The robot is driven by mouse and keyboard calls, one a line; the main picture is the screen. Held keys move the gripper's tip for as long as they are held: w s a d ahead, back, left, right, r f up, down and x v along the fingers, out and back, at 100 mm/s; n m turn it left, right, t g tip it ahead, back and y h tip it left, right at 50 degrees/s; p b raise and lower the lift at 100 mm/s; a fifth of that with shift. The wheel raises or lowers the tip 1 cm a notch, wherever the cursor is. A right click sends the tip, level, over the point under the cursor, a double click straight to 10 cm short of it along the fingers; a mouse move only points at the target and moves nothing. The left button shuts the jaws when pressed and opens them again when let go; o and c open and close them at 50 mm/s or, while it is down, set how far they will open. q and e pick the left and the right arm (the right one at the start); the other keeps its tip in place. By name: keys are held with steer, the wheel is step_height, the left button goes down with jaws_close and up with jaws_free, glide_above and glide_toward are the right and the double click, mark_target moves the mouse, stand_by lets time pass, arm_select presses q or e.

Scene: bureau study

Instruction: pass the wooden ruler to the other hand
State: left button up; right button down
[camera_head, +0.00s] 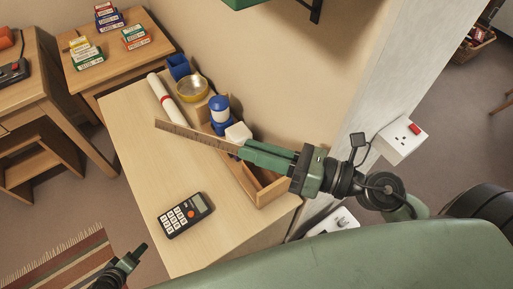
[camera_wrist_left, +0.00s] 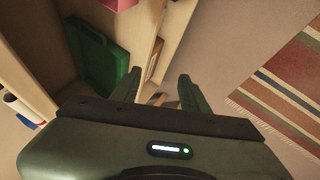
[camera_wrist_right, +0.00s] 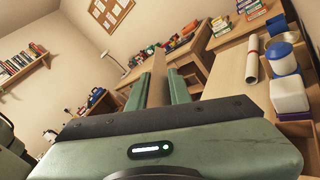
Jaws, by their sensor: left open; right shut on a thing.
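The wooden ruler (camera_head: 192,136) is a thin, pale brown strip held in the air above the desk. My right gripper (camera_head: 243,152) is shut on one end of it, and the rest sticks out to the left. In the right wrist view the ruler (camera_wrist_right: 158,86) stands between the two fingers of my right gripper (camera_wrist_right: 162,88). My left gripper (camera_head: 137,252) is at the lower left of the head view, away from the ruler. In the left wrist view my left gripper (camera_wrist_left: 159,90) is open and empty.
The pale desk (camera_head: 134,108) holds a calculator (camera_head: 186,215), a rolled paper (camera_head: 167,98), a yellow tin (camera_head: 192,88), a blue-lidded jar (camera_head: 219,108) and a wooden organiser (camera_head: 268,191). A wall stands behind. The striped rug (camera_head: 62,268) lies on the floor, lower left.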

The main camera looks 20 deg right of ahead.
arm_select(q)
steer(key=s+d+f+m+g+y, duration=0.1)
steer(key=s+d+f+m+g, duration=0.1)
steer(key=s+f, duration=0.4)
steer(key=s+d+f+m+g, duration=0.2)
steer(key=s+f, duration=0.4)
steer(key=s, duration=0.7)
steer(key=s+d+f+m+g+y, duration=0.1)
steer(key=s+d+f+m+g, duration=0.1)
steer(key=s+f, duration=0.4)
steer(key=s+d+m, duration=0.1)
steer(key=s+m, duration=0.1)
steer(key=s, duration=0.2)
steer(key=shift+s+f+y, duration=0.2)
steer(key=shift+f+y, duration=0.1)
